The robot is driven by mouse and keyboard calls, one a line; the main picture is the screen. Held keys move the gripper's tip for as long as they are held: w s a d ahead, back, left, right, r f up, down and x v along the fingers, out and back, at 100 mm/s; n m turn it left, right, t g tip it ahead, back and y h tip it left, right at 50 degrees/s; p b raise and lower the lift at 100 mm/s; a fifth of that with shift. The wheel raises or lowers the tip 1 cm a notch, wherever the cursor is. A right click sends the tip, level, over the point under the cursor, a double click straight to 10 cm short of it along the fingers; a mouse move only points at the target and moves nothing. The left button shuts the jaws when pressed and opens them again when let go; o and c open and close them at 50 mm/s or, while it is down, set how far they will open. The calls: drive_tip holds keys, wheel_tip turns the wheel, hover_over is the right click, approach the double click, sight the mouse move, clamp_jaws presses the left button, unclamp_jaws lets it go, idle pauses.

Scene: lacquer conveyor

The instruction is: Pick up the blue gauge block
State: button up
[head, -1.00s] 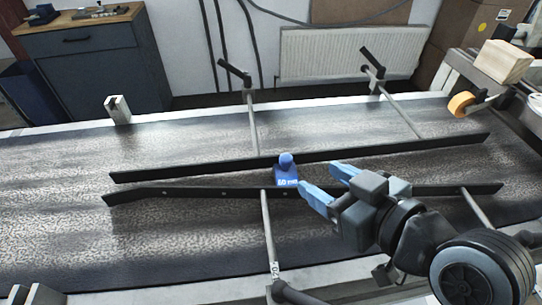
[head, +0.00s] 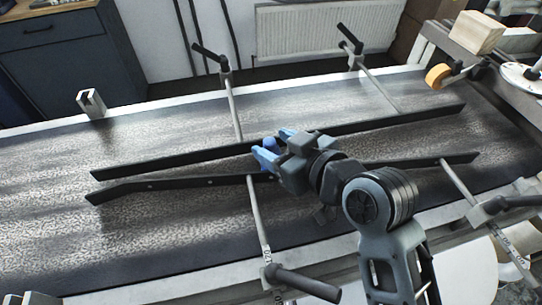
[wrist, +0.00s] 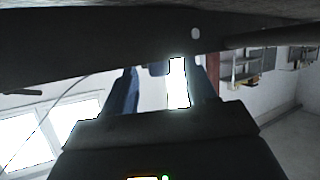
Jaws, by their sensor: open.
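The blue gauge block (head: 270,142) is on the dark conveyor belt between the two black guide rails. In the head view only its rounded blue top shows clearly; my gripper hides the rest. My gripper (head: 273,148) is open, its light blue fingers at the block, one on each side of the visible top. I cannot tell whether they touch it. In the wrist view the two fingers (wrist: 165,88) are apart, and a small dark bluish shape shows between their tips, too dim to be sure of.
The rear guide rail (head: 380,124) runs behind the block, and the front guide rail (head: 165,184) passes close in front, partly under my gripper. Metal rods with clamps hold the rails. An orange roller (head: 438,76) and a wooden block (head: 470,34) stand at right. The belt's left part is clear.

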drive_tip(key=shift+c, duration=0.3)
clamp_jaws()
